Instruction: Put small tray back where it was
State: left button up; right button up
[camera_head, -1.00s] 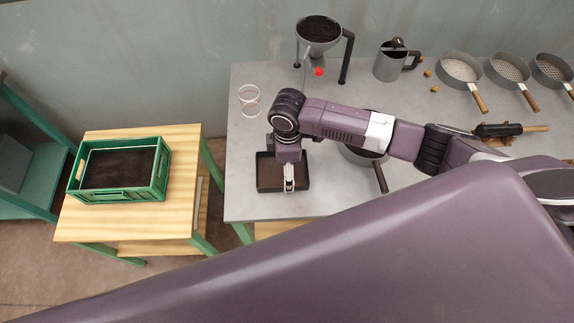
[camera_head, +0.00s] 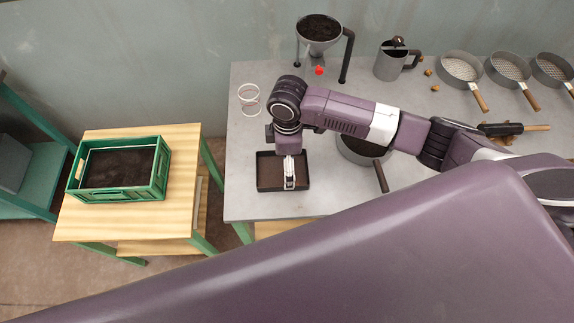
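The small tray (camera_head: 266,188) is dark, shallow and rectangular. It lies on the grey table near its front left part. My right gripper (camera_head: 290,187) comes down over the middle of the tray, its pale fingers close together at the tray's front wall. I cannot tell whether they pinch the wall or are slightly apart from it. The gripper and wrist hide part of the tray's back and middle. My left gripper is not in view.
A pot (camera_head: 349,154) with a handle stands right of the tray, partly behind my arm. A funnel on a stand (camera_head: 319,33), a jug (camera_head: 390,65) and several sieves (camera_head: 459,70) stand at the back. A green crate (camera_head: 119,194) sits on the wooden table (camera_head: 185,145) at left.

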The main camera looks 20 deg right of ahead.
notch_tip(320, 180, up, 9)
jog(key=shift+b, duration=0.45)
